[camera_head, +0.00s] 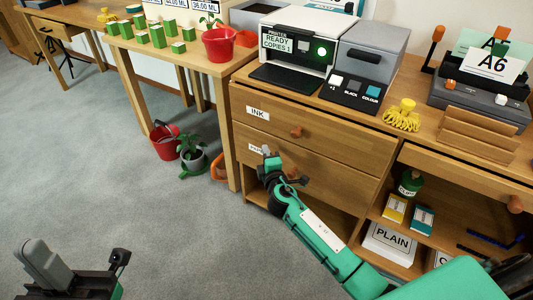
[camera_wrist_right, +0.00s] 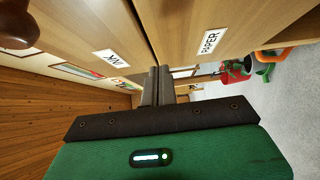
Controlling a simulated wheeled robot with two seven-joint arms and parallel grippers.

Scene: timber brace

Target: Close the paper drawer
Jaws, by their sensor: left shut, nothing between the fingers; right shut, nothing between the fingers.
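The paper drawer (camera_head: 325,184) is the wooden front below the ink drawer (camera_head: 325,140) in the desk under the printer. Its front looks about level with the ink drawer's; a small offset is hard to judge. Its label is partly covered by my right gripper (camera_head: 267,154), and its knob is not visible behind my arm. In the right wrist view the PAPER label (camera_wrist_right: 209,42) is to the right of my shut, empty fingers (camera_wrist_right: 158,85), near the seam between the drawers; contact cannot be told. My left gripper (camera_head: 40,265) is shut and empty over the floor at lower left.
The ink drawer's knob (camera_head: 296,132) sticks out above my right arm. An open shelf with paper packs (camera_head: 388,242) is to the right. The carpet at left is clear.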

